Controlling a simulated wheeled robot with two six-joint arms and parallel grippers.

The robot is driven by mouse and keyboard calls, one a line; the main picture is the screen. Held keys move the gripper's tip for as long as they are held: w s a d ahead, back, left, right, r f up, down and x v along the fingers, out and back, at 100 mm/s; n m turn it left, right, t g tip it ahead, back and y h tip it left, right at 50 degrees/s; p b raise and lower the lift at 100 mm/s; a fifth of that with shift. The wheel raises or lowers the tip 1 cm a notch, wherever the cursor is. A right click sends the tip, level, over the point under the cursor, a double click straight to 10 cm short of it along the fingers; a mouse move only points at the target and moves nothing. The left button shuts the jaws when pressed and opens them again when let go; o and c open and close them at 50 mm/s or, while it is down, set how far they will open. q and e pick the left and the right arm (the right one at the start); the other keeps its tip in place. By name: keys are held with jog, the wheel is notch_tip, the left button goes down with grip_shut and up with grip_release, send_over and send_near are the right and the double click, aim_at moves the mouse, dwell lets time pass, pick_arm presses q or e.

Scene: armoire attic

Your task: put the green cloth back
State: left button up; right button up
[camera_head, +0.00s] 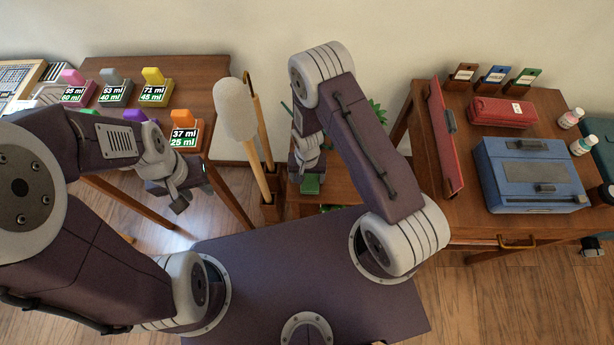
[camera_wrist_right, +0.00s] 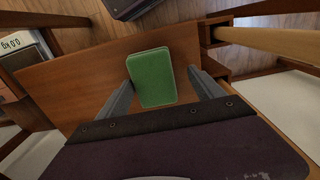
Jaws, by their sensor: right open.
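The green cloth (camera_wrist_right: 152,77) looks like a folded, rounded rectangle on a brown wooden surface (camera_wrist_right: 75,90) in the right wrist view. It also shows in the head view (camera_head: 311,185), partly hidden by my right gripper (camera_head: 306,168). In the wrist view my right gripper (camera_wrist_right: 161,78) is open, with one finger on each side of the cloth; I cannot tell whether they touch it. My left gripper (camera_head: 178,192) hangs over the floor near the left table, apart from the cloth. Its jaws are too unclear to read.
The left table (camera_head: 215,68) carries several coloured blocks with number labels. A stand with tall wooden handles (camera_head: 262,150) is close left of my right gripper. The right table (camera_head: 460,215) holds a blue case (camera_head: 525,175), a red pouch (camera_head: 503,112) and small bottles.

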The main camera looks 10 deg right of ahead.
notch_tip(320, 180, up, 12)
jog(key=p, duration=0.3)
notch_tip(320, 180, up, 9)
jog(key=n, duration=0.1)
send_over(307, 179)
jog(key=s+d, duration=0.2)
jog(key=d, duration=0.2)
jog(key=s+d+r+n+t, duration=0.1)
jog(key=s+d+r+n, duration=0.1)
jog(key=s+r, duration=0.4)
jog(key=shift+s+d+r, duration=0.15)
jog(key=shift+d+r, duration=0.05)
jog(key=shift+d, duration=0.4)
notch_tip(307, 179, up, 11)
jog(key=p, duration=1)
jog(key=shift+p, duration=0.3)
jog(key=shift+f, duration=0.1)
